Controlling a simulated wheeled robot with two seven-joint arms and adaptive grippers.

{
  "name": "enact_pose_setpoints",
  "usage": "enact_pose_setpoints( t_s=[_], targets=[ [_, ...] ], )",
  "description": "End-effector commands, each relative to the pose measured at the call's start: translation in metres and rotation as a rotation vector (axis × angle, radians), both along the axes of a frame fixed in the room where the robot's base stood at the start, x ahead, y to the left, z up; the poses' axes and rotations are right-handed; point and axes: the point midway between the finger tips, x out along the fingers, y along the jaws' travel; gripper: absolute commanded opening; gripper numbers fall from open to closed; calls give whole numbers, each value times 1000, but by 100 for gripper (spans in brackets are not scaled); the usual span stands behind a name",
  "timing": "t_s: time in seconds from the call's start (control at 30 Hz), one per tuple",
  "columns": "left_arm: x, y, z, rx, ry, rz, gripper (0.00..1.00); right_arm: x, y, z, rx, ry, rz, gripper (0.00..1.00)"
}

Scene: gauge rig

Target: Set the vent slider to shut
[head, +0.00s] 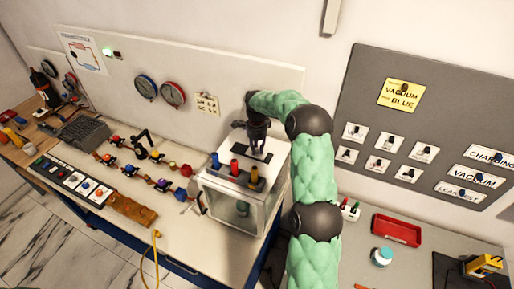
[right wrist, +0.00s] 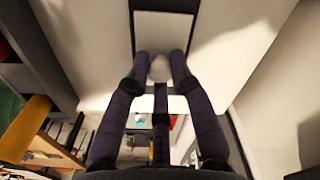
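A white box with clear sides (head: 222,207) stands on the bench in the middle of the head view. A dark slider track (head: 262,157) runs along its top. My right gripper (head: 257,148) points down at this track. In the right wrist view a pale rounded knob (right wrist: 160,69) sits between the fingertips of my right gripper, which appear to press on both its sides. A dark strip and a pale plate (right wrist: 163,38) lie beyond it. In the head view the gripper hides the knob, so the slider's position is hard to read. My left gripper is out of view.
Red, blue and yellow pieces (head: 234,167) stand on the box's front top edge, close to the gripper. Valves (head: 131,170) and a switch panel (head: 75,182) lie to the left. A red tray (head: 396,229) and a labelled grey board (head: 420,120) are to the right.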

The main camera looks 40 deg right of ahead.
Motion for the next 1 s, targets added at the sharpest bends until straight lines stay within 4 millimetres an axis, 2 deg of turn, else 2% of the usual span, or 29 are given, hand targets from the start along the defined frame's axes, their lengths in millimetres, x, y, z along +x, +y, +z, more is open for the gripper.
enact_pose_setpoints(
  t_s=[0.23, 0.6, 0.77, 1.0],
  targets=[
    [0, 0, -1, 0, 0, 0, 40, 5, 2, 0, -2, -1, 1, 0],
    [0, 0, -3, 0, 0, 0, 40, 54, 26, 1, -2, -4, 1, 0],
    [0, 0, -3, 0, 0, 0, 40, 62, 31, 1, -2, -4, 0, 0],
    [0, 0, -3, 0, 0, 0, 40, 63, 31, 2, -2, -7, 0, 0]
  ],
)
